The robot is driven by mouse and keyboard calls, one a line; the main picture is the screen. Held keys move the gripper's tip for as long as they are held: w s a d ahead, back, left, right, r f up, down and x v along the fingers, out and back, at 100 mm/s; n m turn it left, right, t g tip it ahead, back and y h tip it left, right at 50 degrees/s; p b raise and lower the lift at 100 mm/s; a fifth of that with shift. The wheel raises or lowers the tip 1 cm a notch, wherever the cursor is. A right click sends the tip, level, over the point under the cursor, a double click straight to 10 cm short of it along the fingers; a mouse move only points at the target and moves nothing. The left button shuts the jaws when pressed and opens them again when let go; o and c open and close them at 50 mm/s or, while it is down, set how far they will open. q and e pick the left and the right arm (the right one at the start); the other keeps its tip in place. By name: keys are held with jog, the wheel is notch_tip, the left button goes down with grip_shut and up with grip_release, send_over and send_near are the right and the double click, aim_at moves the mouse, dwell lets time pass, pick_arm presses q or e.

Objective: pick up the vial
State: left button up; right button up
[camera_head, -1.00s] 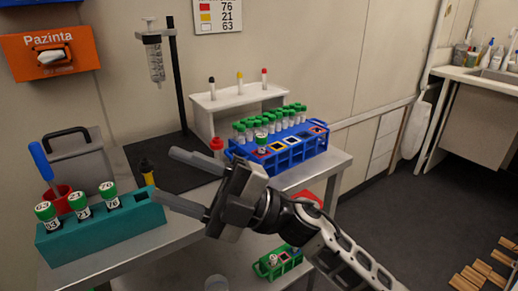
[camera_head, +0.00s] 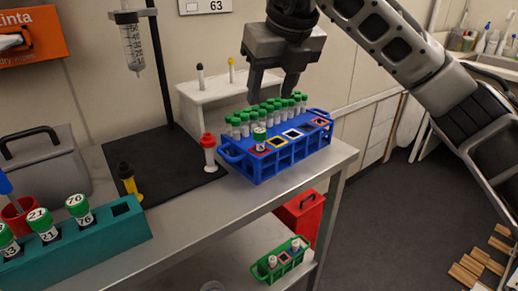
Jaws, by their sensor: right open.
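Several green-capped vials (camera_head: 235,127) stand upright in rows at the back of the blue rack (camera_head: 262,168). One green-capped vial (camera_head: 260,141) stands apart from them near the rack's front, by a red-framed square. My right gripper (camera_head: 270,98) points down above the back rows, open and empty, with its fingertips close above the green caps. I cannot tell whether the fingertips touch a cap. Three larger green-capped vials, one marked 76 (camera_head: 79,208), stand in a teal rack (camera_head: 110,240) at the left. My left gripper is out of view.
A red-capped vial (camera_head: 209,152) and a yellow vial (camera_head: 130,182) stand by the dark mat (camera_head: 165,175). A white stand (camera_head: 205,98) is behind the blue rack. A green rack (camera_head: 282,262) and red box (camera_head: 300,214) sit on the lower shelf.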

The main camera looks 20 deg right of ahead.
aim_at(260, 131)
jog(key=p+x, duration=0.1)
jog(key=x, duration=1.1)
jog(key=shift+s+f, duration=0.15)
jog(key=shift+f, duration=0.05)
grip_shut()
